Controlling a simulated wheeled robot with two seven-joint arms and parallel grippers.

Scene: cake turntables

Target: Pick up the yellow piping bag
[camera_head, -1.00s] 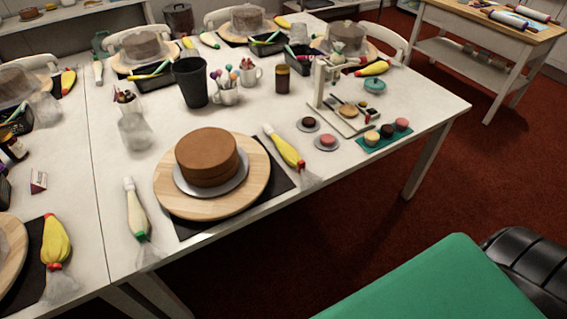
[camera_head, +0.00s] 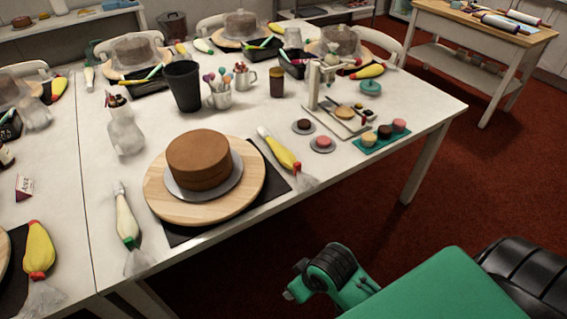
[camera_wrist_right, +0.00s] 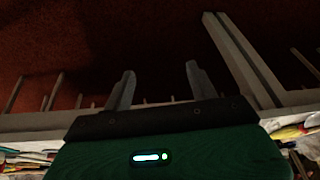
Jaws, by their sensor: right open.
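A yellow piping bag (camera_head: 281,152) with a white tip and a clear tail lies on the table, just right of a brown cake (camera_head: 198,160) on a wooden turntable (camera_head: 163,208). Another yellow bag (camera_head: 39,249) lies at the left front, and a further one (camera_head: 369,71) lies near the far right edge. A cream bag (camera_head: 126,218) with a green collar lies left of the turntable. My right gripper (camera_wrist_right: 160,85) shows in the wrist view with its two fingers apart and nothing between them. It is not seen in the head view. My left gripper is out of view.
My green right arm (camera_head: 400,290) is off the table's front right edge. A black cup (camera_head: 183,87), a small stand (camera_head: 316,85) and a teal tray of small cakes (camera_head: 368,143) stand on the table. A wooden trolley (camera_head: 480,50) is at the back right. Red floor lies between.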

